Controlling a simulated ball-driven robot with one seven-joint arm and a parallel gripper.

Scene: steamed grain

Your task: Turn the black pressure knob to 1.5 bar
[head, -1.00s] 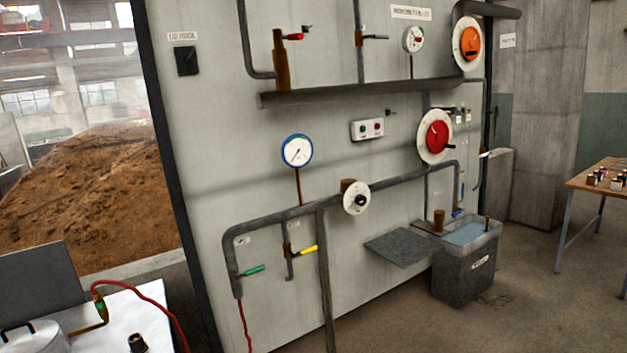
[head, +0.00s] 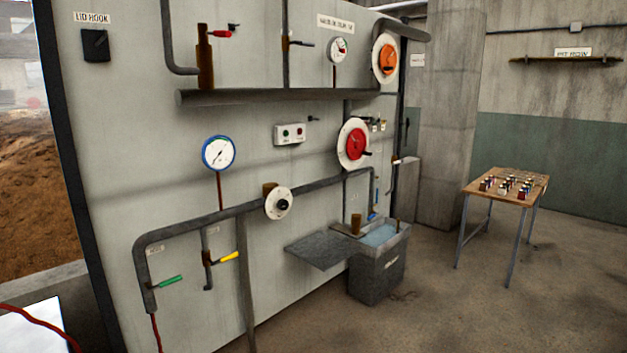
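The black pressure knob (head: 283,204) sits at the centre of a round white dial (head: 271,211) on the grey pipe, near the middle of the panel. The dial's markings are too small to read. A white gauge with a blue rim (head: 218,153) stands above and to the left of the knob, on a thin red pipe. Its dark needle shows, but I cannot read its value. My gripper is not in view.
A red wheel (head: 353,145) and an orange one (head: 387,58) are on the panel. A grey shelf plate (head: 325,251) juts out beside a water tank (head: 375,279). A table with small items (head: 478,190) stands right. The floor (head: 440,310) in front is open.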

